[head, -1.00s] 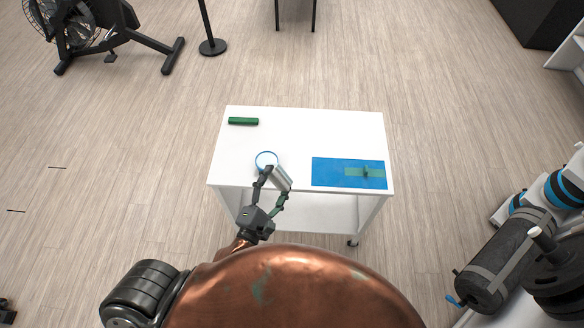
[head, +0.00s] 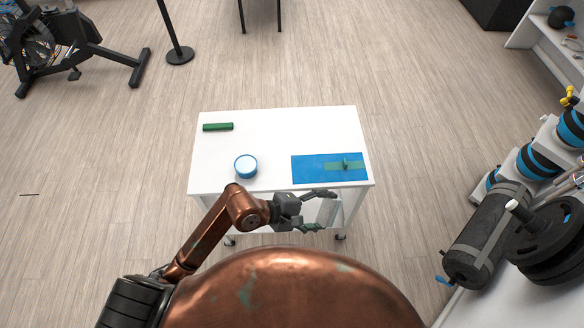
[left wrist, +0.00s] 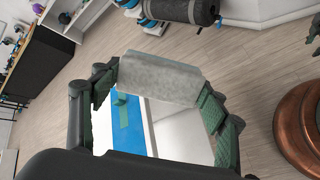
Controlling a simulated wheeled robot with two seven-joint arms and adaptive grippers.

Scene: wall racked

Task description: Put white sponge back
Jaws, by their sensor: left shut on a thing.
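The white sponge (left wrist: 160,80) is a pale grey-white block held between the fingers of my left gripper (left wrist: 160,92) in the left wrist view. In the head view my left gripper (head: 328,209) is at the table's near edge, just below the blue mat (head: 306,171), and its fingers point right. The sponge is hard to make out there against the white cart behind it. The blue mat lies at the right of the white table (head: 275,130), with a green strip (head: 334,166) and a small upright green piece on it. My right gripper is not in view.
A round, blue-rimmed white container (head: 245,167) stands left of the mat. The table's middle and far right are bare. Weights and a black roller (head: 487,235) stand at the right.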

